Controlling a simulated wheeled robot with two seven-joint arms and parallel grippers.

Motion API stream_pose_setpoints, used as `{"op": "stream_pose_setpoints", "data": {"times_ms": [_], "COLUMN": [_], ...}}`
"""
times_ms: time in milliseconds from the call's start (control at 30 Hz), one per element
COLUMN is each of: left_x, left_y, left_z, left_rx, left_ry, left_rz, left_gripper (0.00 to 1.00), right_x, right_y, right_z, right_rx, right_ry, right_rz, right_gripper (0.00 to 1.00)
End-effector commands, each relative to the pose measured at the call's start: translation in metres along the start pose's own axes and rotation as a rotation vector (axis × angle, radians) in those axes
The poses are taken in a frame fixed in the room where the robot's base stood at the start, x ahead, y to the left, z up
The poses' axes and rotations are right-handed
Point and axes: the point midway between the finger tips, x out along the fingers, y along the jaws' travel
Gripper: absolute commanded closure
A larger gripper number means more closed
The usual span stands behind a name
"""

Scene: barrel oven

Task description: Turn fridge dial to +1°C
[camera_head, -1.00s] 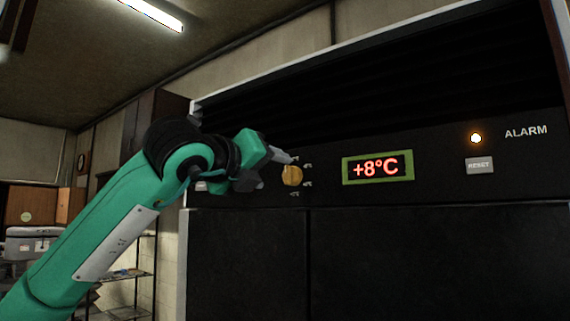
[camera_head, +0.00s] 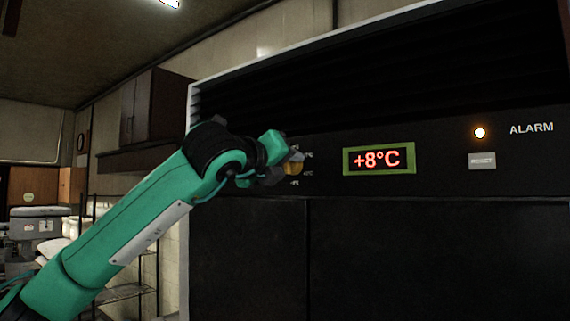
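My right gripper is not in view.
An orange alarm light (camera_head: 480,132) glows at the panel's right, above a reset button (camera_head: 482,161). Black fridge doors (camera_head: 430,255) lie below the panel. A wire shelf (camera_head: 125,292) and dark wall cabinet (camera_head: 150,108) stand at the left.

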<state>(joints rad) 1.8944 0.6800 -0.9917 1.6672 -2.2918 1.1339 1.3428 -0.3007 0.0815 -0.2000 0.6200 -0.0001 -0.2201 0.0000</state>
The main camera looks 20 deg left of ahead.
Motion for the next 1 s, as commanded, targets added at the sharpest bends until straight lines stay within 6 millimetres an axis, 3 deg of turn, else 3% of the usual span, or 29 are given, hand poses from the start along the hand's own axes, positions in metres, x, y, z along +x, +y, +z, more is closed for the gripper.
{"op": "stream_pose_setpoints", "data": {"times_ms": [267,467,700,1000], "left_x": [0.000,0.000,0.000,0.000], "left_y": [0.001,0.003,0.004,0.003], "left_z": [-0.002,-0.005,-0.006,-0.004], "left_rx": [0.018,0.098,0.285,0.570], "left_ry": [-0.001,-0.007,-0.022,-0.044], "left_rz": [0.000,-0.004,-0.015,-0.028], "left_gripper": [0.86,0.86,0.86,0.86], "right_x": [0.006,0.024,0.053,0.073], "right_y": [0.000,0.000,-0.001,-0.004], "right_z": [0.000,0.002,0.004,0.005], "right_rx": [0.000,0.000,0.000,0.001], "right_ry": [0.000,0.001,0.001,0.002], "right_rz": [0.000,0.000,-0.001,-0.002], "right_gripper": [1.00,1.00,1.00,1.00]}}
